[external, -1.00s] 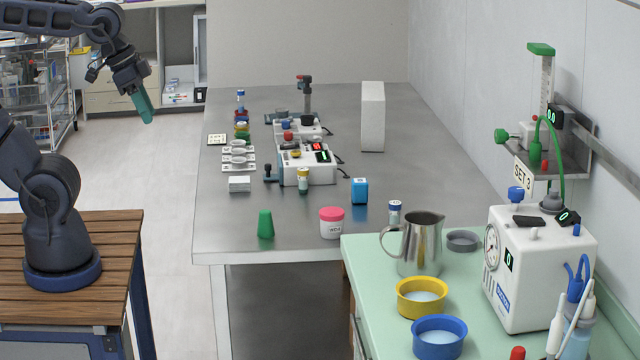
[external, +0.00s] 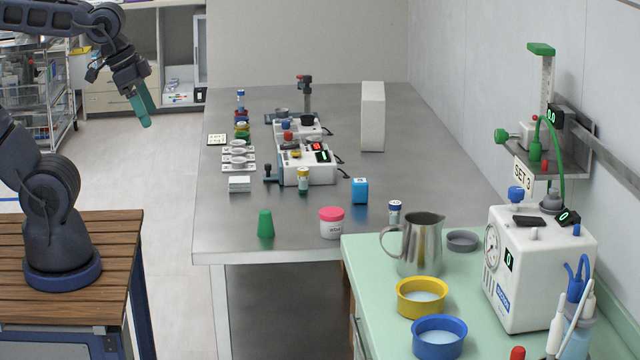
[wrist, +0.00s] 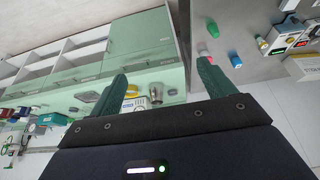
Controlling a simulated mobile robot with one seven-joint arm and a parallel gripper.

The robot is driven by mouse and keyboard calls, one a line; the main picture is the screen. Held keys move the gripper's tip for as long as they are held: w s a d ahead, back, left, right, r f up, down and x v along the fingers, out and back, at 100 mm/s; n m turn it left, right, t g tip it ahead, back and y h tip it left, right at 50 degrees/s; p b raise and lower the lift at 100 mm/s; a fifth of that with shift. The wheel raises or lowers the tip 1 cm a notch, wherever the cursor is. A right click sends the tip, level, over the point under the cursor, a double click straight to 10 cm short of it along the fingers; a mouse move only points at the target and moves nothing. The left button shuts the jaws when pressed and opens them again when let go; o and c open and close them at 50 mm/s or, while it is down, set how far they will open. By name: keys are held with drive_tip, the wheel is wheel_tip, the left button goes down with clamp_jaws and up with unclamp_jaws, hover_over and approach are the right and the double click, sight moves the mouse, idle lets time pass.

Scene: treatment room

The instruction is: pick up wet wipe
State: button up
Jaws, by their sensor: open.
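No item is clearly recognisable as a wet wipe. A white tub with a pink lid (external: 331,222) stands upright near the front edge of the steel table (external: 225,190); its small label is not clear to me. A pink shape in the wrist view (wrist: 213,29) looks like its lid. My gripper (external: 146,122) hangs over the floor left of the table, well away from the tub. In the wrist view its two green fingers (wrist: 162,70) are spread apart with nothing held between them.
Devices (external: 306,165) and small vials crowd the table's left half. A steel pitcher (external: 420,245) stands on the green counter at right. The table's front left is clear.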

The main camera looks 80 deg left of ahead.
drive_tip(key=w+a+m+g+y, duration=0.2)
drive_tip(key=w+a+m, duration=0.3)
drive_tip(key=w+a, duration=0.45)
drive_tip(key=m+g+h, duration=0.2)
drive_tip(key=m+g, duration=0.1)
drive_tip(key=m, duration=1)
hover_over(239, 179)
wheel_tip(239, 179, down, 26)
drive_tip(key=f, duration=0.2)
drive_tip(key=d+f, duration=0.1)
drive_tip(key=f, duration=0.1)
drive_tip(key=shift+f, duration=0.25)
drive_tip(key=shift+a+f, duration=0.25)
drive_tip(key=shift+f, duration=1.2)
drive_tip(key=shift+a+f, duration=0.2)
drive_tip(key=shift+f, duration=1.25)
drive_tip(key=c, duration=1.1)
